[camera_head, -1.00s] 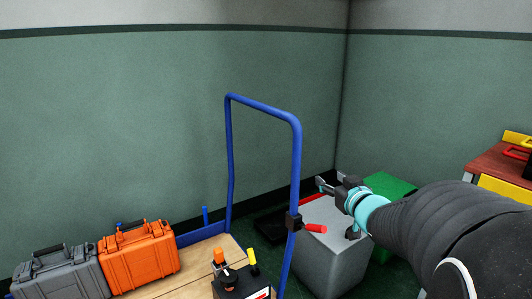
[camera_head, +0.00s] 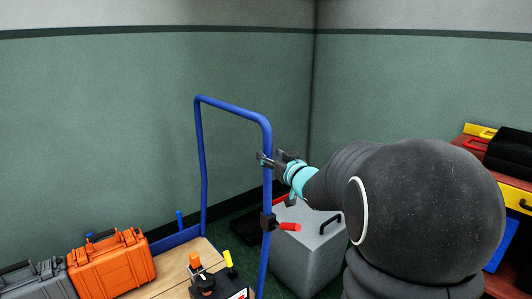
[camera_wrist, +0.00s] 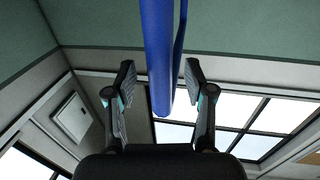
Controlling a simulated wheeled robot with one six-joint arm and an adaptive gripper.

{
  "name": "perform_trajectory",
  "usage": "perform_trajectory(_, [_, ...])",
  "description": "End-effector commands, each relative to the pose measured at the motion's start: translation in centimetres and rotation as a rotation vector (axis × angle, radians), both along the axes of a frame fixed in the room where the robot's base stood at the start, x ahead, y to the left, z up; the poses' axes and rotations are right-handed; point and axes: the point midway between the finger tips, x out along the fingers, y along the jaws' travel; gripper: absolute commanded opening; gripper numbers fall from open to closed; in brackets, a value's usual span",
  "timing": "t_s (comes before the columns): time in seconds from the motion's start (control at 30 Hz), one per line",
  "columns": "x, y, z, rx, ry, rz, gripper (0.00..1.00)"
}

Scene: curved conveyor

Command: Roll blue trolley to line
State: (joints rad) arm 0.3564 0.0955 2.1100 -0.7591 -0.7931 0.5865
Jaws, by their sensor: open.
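The blue trolley has a wooden deck (camera_head: 165,287) and a tall blue tube handle (camera_head: 235,108) rising at its right end. My gripper (camera_head: 264,160) is at the near upright of that handle, below its top bend. In the wrist view my gripper (camera_wrist: 161,85) is open, with one finger on each side of the blue tube (camera_wrist: 159,50). Gaps show between the tube and both fingers there. The line is not in view.
An orange case (camera_head: 112,268), a grey case (camera_head: 38,281) and a dark tool (camera_head: 209,287) ride on the deck. A grey box (camera_head: 310,252) stands right of the handle. A red-topped cabinet (camera_head: 470,140) is at far right. A green wall (camera_head: 120,120) stands behind.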

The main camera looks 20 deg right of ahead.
Motion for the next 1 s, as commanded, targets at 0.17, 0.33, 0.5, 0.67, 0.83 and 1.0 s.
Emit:
perform_trajectory(0.17, [1.9,0.3,0.0,0.001,0.001,0.000,0.54])
perform_trajectory(0.33, [2.5,0.4,0.0,0.000,0.000,-0.001,0.54])
perform_trajectory(0.5, [2.6,0.4,0.0,0.000,0.000,-0.001,0.54])
perform_trajectory(0.67, [2.5,0.4,0.0,0.000,0.000,-0.001,0.31])
perform_trajectory(0.83, [2.5,0.4,0.0,0.000,0.000,-0.001,0.00])
perform_trajectory(1.0, [2.5,0.4,0.0,0.000,0.000,-0.001,0.00])
